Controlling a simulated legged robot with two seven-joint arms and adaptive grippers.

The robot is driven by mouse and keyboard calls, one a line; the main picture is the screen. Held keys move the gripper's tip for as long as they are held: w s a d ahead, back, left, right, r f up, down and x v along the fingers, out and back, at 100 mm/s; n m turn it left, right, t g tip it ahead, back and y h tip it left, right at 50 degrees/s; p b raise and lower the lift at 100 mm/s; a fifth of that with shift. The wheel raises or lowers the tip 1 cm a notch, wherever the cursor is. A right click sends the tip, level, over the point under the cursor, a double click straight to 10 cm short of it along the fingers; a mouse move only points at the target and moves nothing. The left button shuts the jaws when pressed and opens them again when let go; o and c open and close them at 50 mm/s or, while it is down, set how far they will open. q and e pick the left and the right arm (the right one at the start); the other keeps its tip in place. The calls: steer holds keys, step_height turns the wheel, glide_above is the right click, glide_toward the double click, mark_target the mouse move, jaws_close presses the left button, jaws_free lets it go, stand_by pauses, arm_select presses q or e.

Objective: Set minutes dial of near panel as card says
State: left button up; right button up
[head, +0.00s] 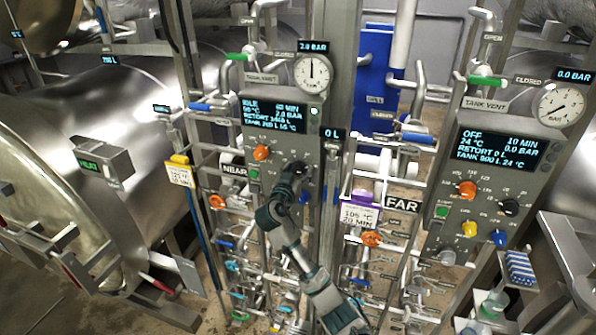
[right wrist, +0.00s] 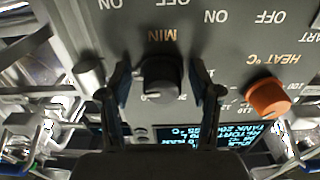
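The near panel (head: 275,132) has a lit display (head: 273,115) reading IDLE and what looks like 60 MIN. Its black minutes dial (right wrist: 160,80), under the upside-down word MIN, shows in the right wrist view. My right gripper (head: 290,182) is at this dial and mostly hides it in the head view. In the wrist view its two fingers stand one on each side of the dial, with a gap on both sides. A yellow-topped card (head: 180,175) hangs left of the panel; its lower line looks like 20 MIN. My left gripper is out of view.
The orange heat dial (right wrist: 268,97) sits close beside the right-hand finger in the wrist view. The far panel (head: 490,185) stands at right. A purple-topped card (head: 358,213) reads 105 °C, 20 MIN. Pipes and coloured valves crowd below the near panel.

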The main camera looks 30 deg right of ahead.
steer(key=shift+a, duration=0.25)
steer(key=c, duration=1.1)
steer(key=shift+o, duration=0.2)
